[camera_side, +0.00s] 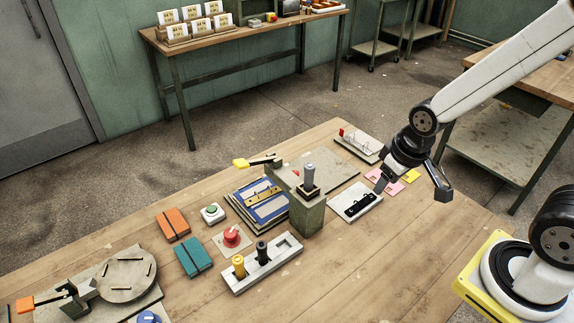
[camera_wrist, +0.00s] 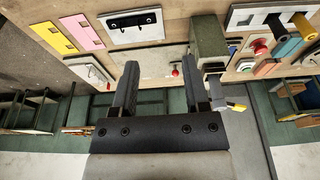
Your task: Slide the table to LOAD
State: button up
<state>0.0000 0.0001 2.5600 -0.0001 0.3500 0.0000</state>
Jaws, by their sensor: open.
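A flat grey plate (camera_side: 332,168) lies behind a green post (camera_side: 308,213) with a grey knob on top. It also shows in the wrist view (camera_wrist: 150,62), with a small red knob (camera_wrist: 175,73) by its edge. I cannot tell for certain whether this plate is the sliding table, and I can read no LOAD mark. A lever with a yellow grip (camera_side: 241,163) sticks out left of the post. My gripper (camera_side: 415,184) is open and empty, held above the right part of the bench. In the wrist view its fingers (camera_wrist: 163,82) point towards the plate, apart from it.
A white plate with a black handle (camera_side: 356,203) lies below-left of my gripper. Pink and yellow cards (camera_side: 393,187) lie behind it. A blue-edged stack (camera_side: 260,203), a red knob (camera_side: 231,235) and a block with cylinders (camera_side: 262,263) stand left. The bench's front right is bare.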

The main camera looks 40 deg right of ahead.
jog(key=shift+o, duration=0.7)
jog(key=m+g+y, duration=0.1)
jog(key=m+y, duration=0.1)
jog(key=m, duration=0.5)
send_near(296, 171)
jog(key=f, duration=0.1)
jog(key=shift+w+a+f, duration=0.15)
jog(key=shift+w+f, duration=0.15)
jog(key=shift+f, duration=0.1)
jog(key=shift+x, duration=3.85)
jog(key=shift+s, duration=0.15)
